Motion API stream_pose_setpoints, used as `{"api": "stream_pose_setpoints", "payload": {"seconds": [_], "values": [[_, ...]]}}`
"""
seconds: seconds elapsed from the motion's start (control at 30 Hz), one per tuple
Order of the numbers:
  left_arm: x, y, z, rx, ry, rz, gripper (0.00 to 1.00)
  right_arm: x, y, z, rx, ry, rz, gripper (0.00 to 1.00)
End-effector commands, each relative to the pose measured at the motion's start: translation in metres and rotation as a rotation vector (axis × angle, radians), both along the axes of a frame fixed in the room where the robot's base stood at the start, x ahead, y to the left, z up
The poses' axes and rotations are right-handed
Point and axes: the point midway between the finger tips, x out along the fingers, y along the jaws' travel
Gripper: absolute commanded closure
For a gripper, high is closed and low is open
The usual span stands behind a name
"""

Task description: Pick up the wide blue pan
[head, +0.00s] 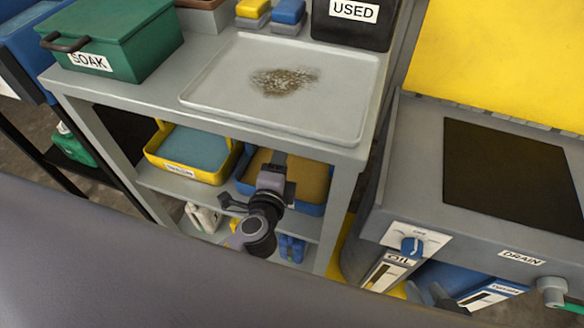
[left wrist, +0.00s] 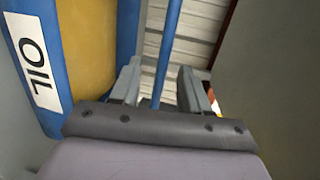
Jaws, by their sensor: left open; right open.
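The wide blue pan (head: 310,208), with a tan-yellow inside, stands on the middle shelf of the grey bench. My left arm hides part of its front. My left gripper (head: 279,160) is at the pan's near side, with its fingers toward it. In the left wrist view, a blue-walled pan with an OIL label (left wrist: 130,30) lies at left. A thin blue bar (left wrist: 167,50) runs between the open left fingers (left wrist: 160,85); contact cannot be told. My right gripper (head: 436,296) shows as a dark, partly hidden shape low at right, and holds nothing I can see.
A yellow pan (head: 152,152) with a blue inside stands left of the blue pan. The bench top (head: 205,50) overhangs the shelf, and a bench leg (head: 335,215) stands close at right. A white bottle (head: 203,217) is on the lower shelf. The drain station (head: 400,150) stands at right.

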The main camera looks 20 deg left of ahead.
Motion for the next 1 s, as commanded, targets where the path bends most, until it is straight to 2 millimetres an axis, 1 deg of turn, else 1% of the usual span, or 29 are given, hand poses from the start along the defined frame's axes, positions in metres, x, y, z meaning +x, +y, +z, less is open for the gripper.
{"api": "stream_pose_setpoints", "payload": {"seconds": [0.27,0.4,0.5,0.6,0.83,0.87,0.9,1.0], "values": [[0.027,0.006,-0.001,0.000,-0.001,0.002,0.54,0.001,0.001,0.001,0.000,-0.003,0.002,0.57],[0.048,0.012,-0.002,0.000,-0.001,0.002,0.54,0.001,0.001,0.000,0.000,-0.003,0.002,0.57],[0.058,0.012,-0.006,-0.002,0.001,0.000,0.54,0.001,0.002,-0.002,0.000,-0.005,0.005,0.57],[0.064,0.013,-0.007,-0.002,0.001,0.000,0.54,0.002,0.004,0.001,0.002,-0.009,0.007,0.57],[0.065,0.013,-0.007,-0.003,0.002,0.001,0.54,0.003,0.005,0.004,0.006,-0.014,0.008,0.57],[0.065,0.013,-0.007,-0.003,0.002,0.001,0.57,0.003,0.005,0.004,0.006,-0.014,0.008,0.57],[0.065,0.013,-0.007,-0.003,0.002,0.001,0.70,0.003,0.005,0.004,0.006,-0.014,0.008,0.57],[0.065,0.013,-0.007,-0.003,0.002,0.001,1.00,0.003,0.005,0.004,0.006,-0.014,0.008,0.57]]}}
